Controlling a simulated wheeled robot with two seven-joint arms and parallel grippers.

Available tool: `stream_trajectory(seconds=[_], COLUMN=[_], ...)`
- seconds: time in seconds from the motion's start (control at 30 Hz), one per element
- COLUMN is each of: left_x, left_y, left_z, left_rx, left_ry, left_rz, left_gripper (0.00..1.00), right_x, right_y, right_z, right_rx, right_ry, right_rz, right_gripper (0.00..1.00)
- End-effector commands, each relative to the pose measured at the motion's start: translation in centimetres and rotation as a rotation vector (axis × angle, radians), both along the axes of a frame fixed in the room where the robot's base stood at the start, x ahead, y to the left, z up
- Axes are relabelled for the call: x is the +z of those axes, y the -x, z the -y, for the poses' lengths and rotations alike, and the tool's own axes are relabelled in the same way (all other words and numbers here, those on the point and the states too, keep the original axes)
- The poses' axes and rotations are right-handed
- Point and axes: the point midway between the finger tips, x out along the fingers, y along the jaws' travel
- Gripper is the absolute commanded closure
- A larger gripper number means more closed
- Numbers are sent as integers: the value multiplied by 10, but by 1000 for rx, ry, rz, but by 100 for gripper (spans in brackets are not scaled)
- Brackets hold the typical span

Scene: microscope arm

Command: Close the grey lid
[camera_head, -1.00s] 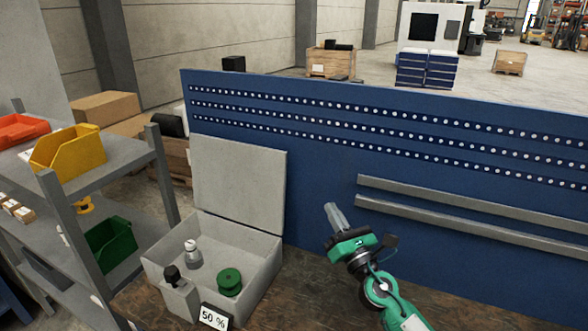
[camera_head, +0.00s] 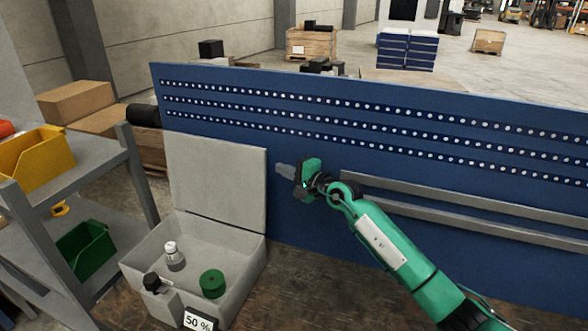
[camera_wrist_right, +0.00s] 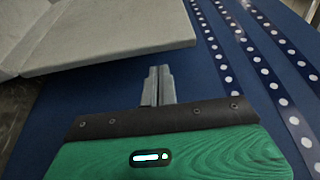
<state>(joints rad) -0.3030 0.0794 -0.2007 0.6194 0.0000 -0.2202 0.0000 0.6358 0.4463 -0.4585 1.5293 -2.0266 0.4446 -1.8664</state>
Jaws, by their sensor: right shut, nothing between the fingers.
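The grey lid (camera_head: 216,183) stands open and upright at the back of the grey box (camera_head: 256,268), in front of the blue panel. It also shows in the right wrist view (camera_wrist_right: 110,38), at upper left. Inside the box are a green round part (camera_head: 213,284) and a grey-white knob-shaped part (camera_head: 174,256). My right gripper (camera_head: 279,169) is shut and empty. It points left, just right of the lid's right edge near its upper part, with a small gap in the head view. Its closed fingers (camera_wrist_right: 157,86) show below the lid's edge in the wrist view. My left gripper is not in view.
A blue perforated panel (camera_head: 420,130) with two grey rails (camera_head: 450,200) stands behind the table. A "50 %" sign (camera_head: 199,321) and a black-topped part (camera_head: 152,283) are at the box's front. Grey shelving (camera_head: 95,150) with yellow and green bins stands at left. Brown tabletop (camera_head: 300,290) is bare right of the box.

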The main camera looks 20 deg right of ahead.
Motion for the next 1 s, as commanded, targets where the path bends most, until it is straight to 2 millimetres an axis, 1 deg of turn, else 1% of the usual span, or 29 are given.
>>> stream_trajectory(seconds=[0.03,0.1,0.33,0.5,0.8,1.0], left_x=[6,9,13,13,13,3], left_y=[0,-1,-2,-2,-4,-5], left_z=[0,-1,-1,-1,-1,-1], left_rx=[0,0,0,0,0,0], left_ry=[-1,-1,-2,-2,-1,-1], left_rz=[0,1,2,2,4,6], left_gripper=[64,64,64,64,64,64], right_x=[3,2,-1,-2,-2,-4], right_y=[-7,-15,-32,-35,-35,-37], right_z=[-5,-11,-22,-25,-24,-26], right_rx=[0,0,0,0,0,0], right_ry=[-4,-3,-4,-3,-2,9], right_rz=[-1,-1,0,0,1,16], right_gripper=[100,100,100,100,100,100])
